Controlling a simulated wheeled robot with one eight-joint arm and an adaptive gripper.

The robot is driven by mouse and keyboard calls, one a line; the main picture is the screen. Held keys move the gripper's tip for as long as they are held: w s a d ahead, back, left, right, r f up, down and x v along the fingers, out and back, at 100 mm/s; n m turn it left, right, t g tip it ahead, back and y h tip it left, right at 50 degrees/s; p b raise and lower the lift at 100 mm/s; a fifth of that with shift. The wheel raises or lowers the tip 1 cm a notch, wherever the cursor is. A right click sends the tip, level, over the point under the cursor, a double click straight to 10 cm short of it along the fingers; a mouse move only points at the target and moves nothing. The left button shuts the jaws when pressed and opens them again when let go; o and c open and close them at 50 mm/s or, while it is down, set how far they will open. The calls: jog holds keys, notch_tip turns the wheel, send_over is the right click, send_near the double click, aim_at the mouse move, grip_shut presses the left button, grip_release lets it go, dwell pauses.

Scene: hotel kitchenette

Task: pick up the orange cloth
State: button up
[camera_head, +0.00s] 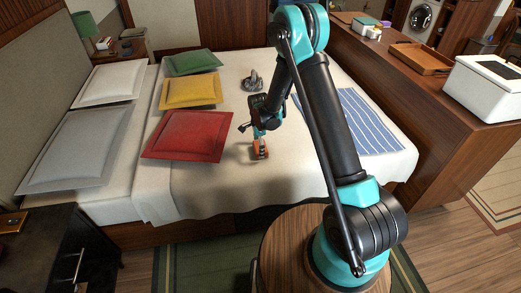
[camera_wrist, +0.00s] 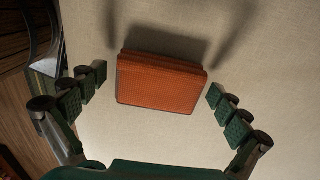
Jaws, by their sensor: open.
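The orange cloth (camera_wrist: 160,82) is a folded, thick rectangular stack lying on the pale bed cover. In the wrist view it sits between and a little beyond the two fingers of my gripper (camera_wrist: 158,100), with a gap on each side. The fingers are spread and hold nothing. In the head view the orange cloth (camera_head: 260,150) shows on the bed, just below my gripper (camera_head: 254,134), which partly hides it. I cannot tell from these frames how high the fingers are above the bed.
A red pillow (camera_head: 189,136) lies just left of my gripper, with yellow (camera_head: 191,91) and green (camera_head: 194,62) pillows behind. A grey object (camera_head: 253,81) sits farther back on the bed. A blue striped cloth (camera_head: 357,122) lies to the right. The bed front (camera_head: 230,192) is clear.

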jog(key=c, duration=1.1)
notch_tip(320, 180, up, 20)
